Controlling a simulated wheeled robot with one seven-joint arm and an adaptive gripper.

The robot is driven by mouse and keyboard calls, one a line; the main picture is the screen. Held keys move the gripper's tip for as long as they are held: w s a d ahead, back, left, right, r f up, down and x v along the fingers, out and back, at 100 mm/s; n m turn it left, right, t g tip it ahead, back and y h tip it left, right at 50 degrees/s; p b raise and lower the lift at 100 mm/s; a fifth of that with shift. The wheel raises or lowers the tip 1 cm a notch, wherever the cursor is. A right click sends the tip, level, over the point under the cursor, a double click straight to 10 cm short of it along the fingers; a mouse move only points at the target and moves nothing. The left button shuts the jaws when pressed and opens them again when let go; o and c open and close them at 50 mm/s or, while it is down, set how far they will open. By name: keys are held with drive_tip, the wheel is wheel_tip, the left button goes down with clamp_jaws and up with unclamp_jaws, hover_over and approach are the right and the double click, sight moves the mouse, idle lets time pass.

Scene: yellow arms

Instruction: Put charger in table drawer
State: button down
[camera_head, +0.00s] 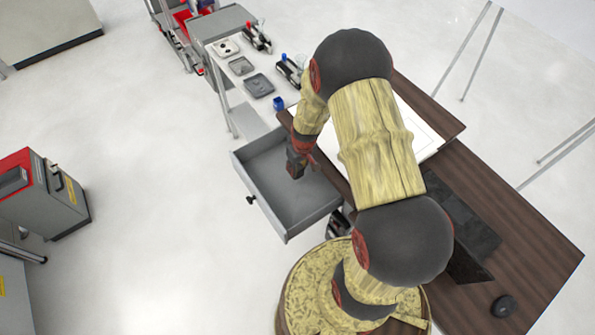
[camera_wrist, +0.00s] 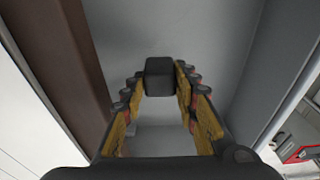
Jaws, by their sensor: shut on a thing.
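The table drawer (camera_head: 279,211) is pulled open from the dark wooden table (camera_head: 520,220) in the head view. My gripper (camera_head: 297,172) is over the drawer, toward its back right by the table edge. In the wrist view my gripper (camera_wrist: 160,95) points down into the grey drawer (camera_wrist: 215,35). It is shut on the charger (camera_wrist: 159,77), a small dark block between the fingertips. The charger cannot be made out clearly in the head view. Whether it touches the drawer floor is hard to tell.
The table edge (camera_wrist: 90,60) runs close beside my gripper in the wrist view. A black mouse (camera_head: 503,306) and a dark laptop-like object (camera_head: 462,232) are on the table. A side table (camera_head: 232,88) with trays stands behind the drawer. The visible drawer floor is empty.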

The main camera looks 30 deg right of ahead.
drive_tip(key=shift+w+d+f, duration=0.15)
drive_tip(key=shift+w+f, duration=0.3)
drive_tip(key=shift+f, duration=1.6)
drive_tip(key=shift+f, duration=0.15)
drive_tip(key=c, duration=1.7)
unclamp_jaws()
drive_tip(key=shift+o, duration=0.2)
